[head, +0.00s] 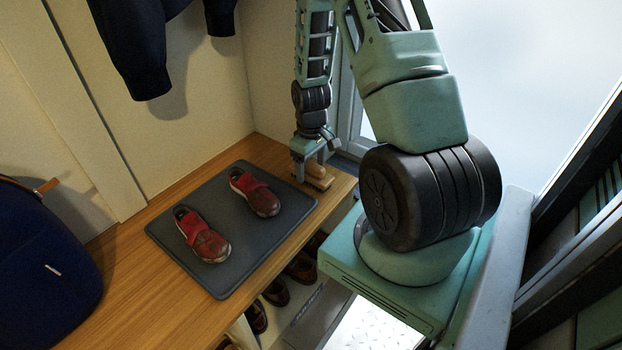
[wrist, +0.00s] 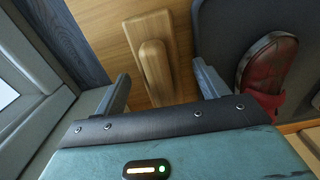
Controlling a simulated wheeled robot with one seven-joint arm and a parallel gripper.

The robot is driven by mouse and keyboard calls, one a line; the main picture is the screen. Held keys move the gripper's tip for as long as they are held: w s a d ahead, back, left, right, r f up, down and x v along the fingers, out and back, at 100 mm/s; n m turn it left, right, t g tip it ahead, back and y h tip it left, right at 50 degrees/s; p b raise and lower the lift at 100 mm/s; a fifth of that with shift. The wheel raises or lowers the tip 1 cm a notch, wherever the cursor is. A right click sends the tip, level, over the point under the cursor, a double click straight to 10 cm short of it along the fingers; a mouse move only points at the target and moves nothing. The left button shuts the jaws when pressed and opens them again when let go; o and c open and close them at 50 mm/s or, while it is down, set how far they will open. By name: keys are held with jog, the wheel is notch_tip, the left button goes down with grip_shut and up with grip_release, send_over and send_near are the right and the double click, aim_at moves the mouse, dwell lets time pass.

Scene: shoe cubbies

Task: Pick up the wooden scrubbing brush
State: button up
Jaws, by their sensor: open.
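The wooden scrubbing brush (head: 319,174) lies on the wooden bench top near its right end, to the right of the dark mat. In the wrist view the brush (wrist: 151,52) shows its flat wooden block with a raised rounded grip. My gripper (head: 310,170) is just above the brush, pointing down. In the wrist view my open gripper (wrist: 163,88) has one finger on each side of the brush's grip, with visible gaps. The head view partly hides the brush behind a finger. I cannot tell the exact height of the fingertips over it.
A dark grey mat (head: 247,242) with two red shoes (head: 203,236) lies left of the brush. More shoes (head: 275,291) stand on the shelf below. A navy bag (head: 45,265) is at far left, and a dark jacket (head: 140,45) hangs above. A window frame (wrist: 30,75) is close to my gripper.

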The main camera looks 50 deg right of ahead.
aim_at(311, 163)
jog(key=shift+f, duration=0.7)
jog(key=c, duration=1.1)
jog(key=shift+c, duration=0.2)
jog(key=shift+r, duration=0.1)
notch_tip(311, 163, up, 10)
jog(key=p, duration=0.3)
jog(key=shift+p, duration=0.35)
